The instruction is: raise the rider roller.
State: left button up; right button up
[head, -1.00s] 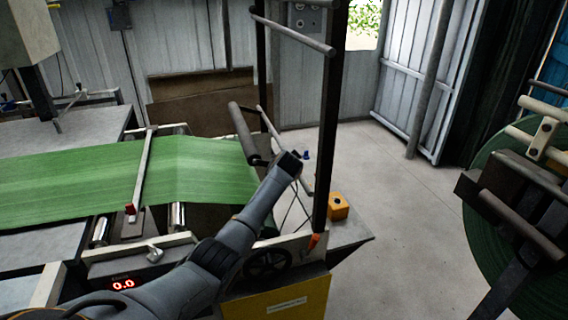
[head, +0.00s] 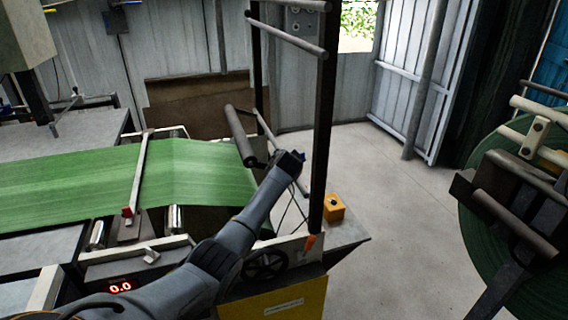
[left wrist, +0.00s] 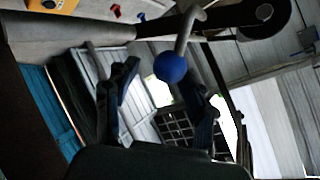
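The rider roller (head: 240,134) is a dark grey cylinder on an arm above the right end of the green web (head: 190,170). My left gripper (head: 295,160) is beside the roller's right end, near the dark upright. In the left wrist view a blue ball knob (left wrist: 170,67) on a bent grey rod (left wrist: 184,30) sits between the tips of my open left gripper (left wrist: 162,75). Both fingers look apart from the knob. In the head view the knob is mostly hidden by the gripper. My right gripper is in neither view.
A dark upright post (head: 322,130) stands just right of my left gripper. A yellow-orange box (head: 334,207) is on the machine's right corner. A handwheel (head: 265,265) and a yellow panel (head: 275,300) are below. A large green roll (head: 480,230) is at right; the floor between is clear.

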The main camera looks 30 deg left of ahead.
pick_arm(q)
jog(key=shift+s+a+f, duration=0.1)
jog(key=shift+a+f, duration=0.15)
jog(key=shift+a, duration=0.05)
jog(key=shift+s+r, duration=0.1)
jog(key=shift+s, duration=0.2)
jog(key=v, duration=1.1)
jog(key=shift+d+r, duration=0.3)
jog(key=shift+d, duration=0.2)
